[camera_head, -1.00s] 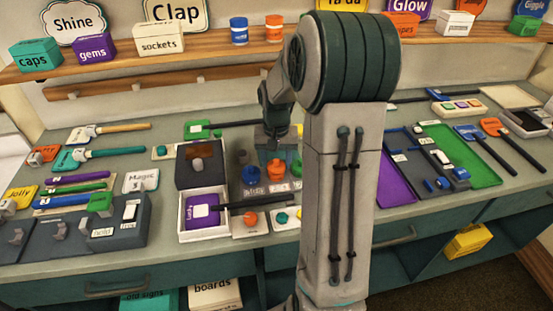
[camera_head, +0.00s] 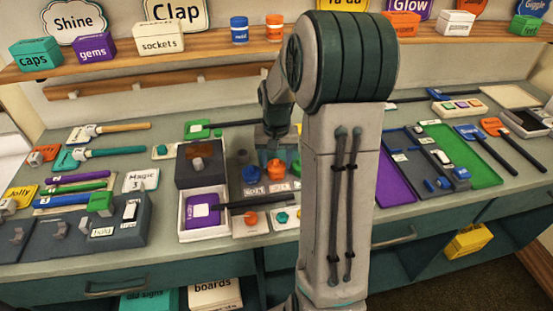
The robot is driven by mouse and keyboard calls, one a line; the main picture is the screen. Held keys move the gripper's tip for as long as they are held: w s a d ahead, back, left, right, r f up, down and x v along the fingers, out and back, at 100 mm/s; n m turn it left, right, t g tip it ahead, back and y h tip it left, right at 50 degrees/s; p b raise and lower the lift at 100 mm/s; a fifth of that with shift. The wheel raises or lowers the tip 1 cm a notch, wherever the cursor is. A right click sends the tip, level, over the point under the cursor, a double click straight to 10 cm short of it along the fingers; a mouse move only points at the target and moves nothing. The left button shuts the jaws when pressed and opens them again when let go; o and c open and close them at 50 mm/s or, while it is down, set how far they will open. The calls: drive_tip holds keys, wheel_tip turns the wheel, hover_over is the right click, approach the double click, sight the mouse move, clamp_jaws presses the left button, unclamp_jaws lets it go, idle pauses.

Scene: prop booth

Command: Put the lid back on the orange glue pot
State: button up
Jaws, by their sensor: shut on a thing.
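The orange glue pot (camera_head: 277,171) stands in a dark grey tray (camera_head: 236,192) at the middle of the bench, between a blue pot (camera_head: 251,174) and a teal pot (camera_head: 296,168). My gripper (camera_head: 274,154) points down directly over the orange pot, very close to it. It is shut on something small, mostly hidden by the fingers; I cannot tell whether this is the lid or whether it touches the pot. An orange round piece with a knob (camera_head: 251,218) lies on a pad in front of the tray.
A teal round piece (camera_head: 282,217) lies beside the orange one. My arm hides the bench to the right of the pots.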

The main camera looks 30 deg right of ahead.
drive_tip(key=shift+f, duration=0.15)
idle(0.7)
drive_tip(key=o, duration=1.5)
drive_tip(key=shift+r+p, duration=2.5)
drive_tip(key=shift+r, duration=1.05)
clamp_jaws()
